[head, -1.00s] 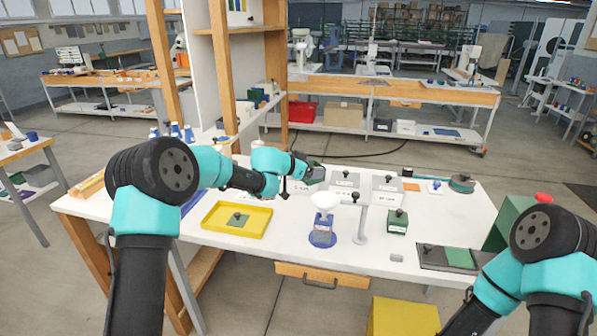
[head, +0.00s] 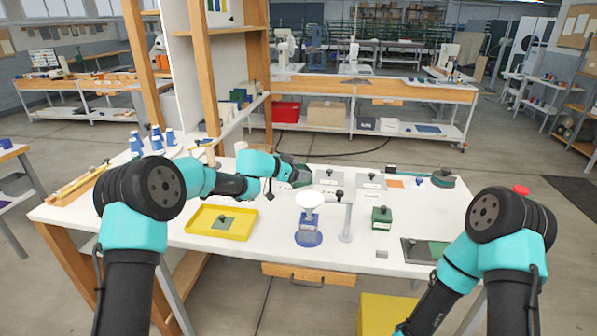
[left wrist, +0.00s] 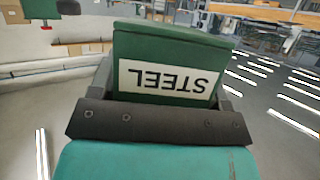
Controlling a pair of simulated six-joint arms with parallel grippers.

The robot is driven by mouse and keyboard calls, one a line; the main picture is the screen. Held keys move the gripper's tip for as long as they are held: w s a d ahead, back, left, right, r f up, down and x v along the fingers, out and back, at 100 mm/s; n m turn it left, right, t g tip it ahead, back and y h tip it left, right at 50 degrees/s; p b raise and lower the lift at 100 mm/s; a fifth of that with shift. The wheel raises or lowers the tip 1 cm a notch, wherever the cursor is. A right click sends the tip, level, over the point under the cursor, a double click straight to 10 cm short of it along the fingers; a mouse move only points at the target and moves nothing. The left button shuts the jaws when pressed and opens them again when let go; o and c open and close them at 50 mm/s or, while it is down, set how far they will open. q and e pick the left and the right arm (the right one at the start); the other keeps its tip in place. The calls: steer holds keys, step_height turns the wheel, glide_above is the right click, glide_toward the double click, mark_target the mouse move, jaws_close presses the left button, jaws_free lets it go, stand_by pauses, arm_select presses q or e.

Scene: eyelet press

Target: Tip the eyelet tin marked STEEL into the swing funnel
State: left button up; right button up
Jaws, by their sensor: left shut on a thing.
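My left gripper (head: 291,176) is shut on a green tin (head: 302,178), just behind and slightly left of the funnel in the head view. In the left wrist view the tin (left wrist: 165,45) sits between the jaws; its white label (left wrist: 168,79) reads STEEL, upside down in that picture. The white swing funnel (head: 310,199) stands over a blue base (head: 308,237), beside a grey post (head: 346,225) with a side arm. The tin is apart from the funnel. Whether the tin is tilted I cannot tell from the head view. My right gripper is outside the frame.
A yellow tray (head: 205,230) lies left of the funnel. A dark plate (head: 415,245) lies at front right. A wooden shelf upright (head: 198,80) rises behind my left arm.

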arm_select(q)
steer(key=shift+s+d+f+m+t+y, duration=0.1)
steer(key=shift+s+d+m+t+y, duration=0.15)
steer(key=shift+s+m+t, duration=0.35)
steer(key=shift+s+d+f+m+t+y, duration=0.1)
steer(key=shift+s+d+m+t+y, duration=0.15)
steer(key=shift+m, duration=0.55)
steer(key=shift+s+d+m+t, duration=0.25)
steer(key=shift+s+m+t, duration=0.3)
steer(key=shift+m, duration=0.4)
steer(key=shift+s+d+m+t, duration=0.3)
steer(key=shift+s+m+t, duration=0.25)
steer(key=shift+m, duration=0.45)
steer(key=shift+s+d+m+t, duration=0.25)
steer(key=shift+s+m+t, duration=0.15)
steer(key=shift+m+t, duration=0.4)
steer(key=shift+s+d+m+t, duration=0.2)
steer(key=shift+s+m+t, duration=0.2)
steer(key=shift+m, duration=0.7)
steer(key=shift+s+d+m+t, duration=0.15)
steer(key=shift+s+m+t, duration=0.25)
steer(key=shift+m, duration=0.65)
steer(key=shift+w, duration=0.1)
